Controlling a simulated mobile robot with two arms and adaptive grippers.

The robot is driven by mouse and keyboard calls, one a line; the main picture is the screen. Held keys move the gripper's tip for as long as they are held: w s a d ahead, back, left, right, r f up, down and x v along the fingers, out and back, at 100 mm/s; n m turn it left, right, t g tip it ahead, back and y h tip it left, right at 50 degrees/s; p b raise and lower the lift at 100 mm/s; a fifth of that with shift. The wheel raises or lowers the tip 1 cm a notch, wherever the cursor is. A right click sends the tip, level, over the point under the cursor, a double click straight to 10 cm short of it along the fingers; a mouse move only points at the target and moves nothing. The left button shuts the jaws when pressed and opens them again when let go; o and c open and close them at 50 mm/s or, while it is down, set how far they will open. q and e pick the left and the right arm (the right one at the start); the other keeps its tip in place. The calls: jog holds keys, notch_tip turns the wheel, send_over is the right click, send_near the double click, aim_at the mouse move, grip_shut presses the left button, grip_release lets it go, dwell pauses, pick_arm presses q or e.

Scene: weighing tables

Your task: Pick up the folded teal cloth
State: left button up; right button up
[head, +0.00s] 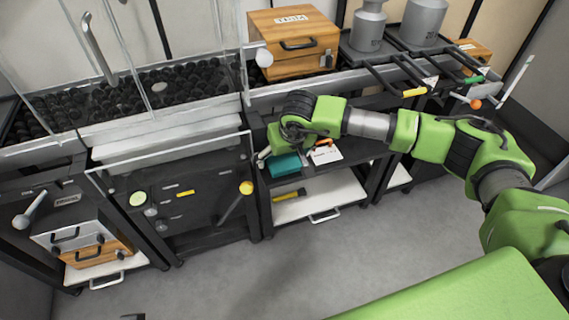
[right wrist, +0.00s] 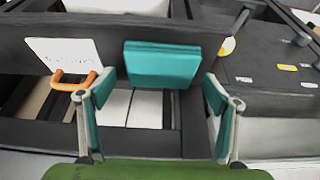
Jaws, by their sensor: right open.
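The folded teal cloth (head: 285,164) is a flat teal block at the front of a dark shelf top in the head view. In the right wrist view the cloth (right wrist: 162,65) lies ahead, centred between my fingers. My right gripper (right wrist: 157,82) is open, with one finger to each side of the cloth and nothing between them. In the head view my right arm reaches in from the right, and its wrist partly covers the area behind the cloth. My left gripper is not seen.
A white card (right wrist: 68,55) and an orange handle (right wrist: 74,82) lie just left of the cloth in the wrist view. A wooden case (head: 291,40) stands on the table behind. The grey floor (head: 290,265) in front is clear.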

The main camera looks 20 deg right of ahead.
aim_at(284, 159)
jog(key=c, duration=1)
jog(key=shift+r, duration=0.6)
notch_tip(284, 159, up, 2)
jog(key=shift+r+p, duration=0.25)
jog(key=shift+p, duration=0.1)
jog(key=s+r, duration=0.1)
jog(key=r, duration=0.1)
jog(key=s+a+r+p, duration=0.1)
jog(key=s+r, duration=0.1)
jog(key=shift+s, duration=0.1)
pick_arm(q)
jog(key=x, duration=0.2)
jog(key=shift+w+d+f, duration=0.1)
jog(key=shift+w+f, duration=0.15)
pick_arm(e)
jog(key=s+a+r, duration=0.3)
jog(key=s+r, duration=0.2)
jog(key=s, duration=0.5)
jog(key=shift+s+r, duration=0.15)
jog(key=shift+r, duration=0.05)
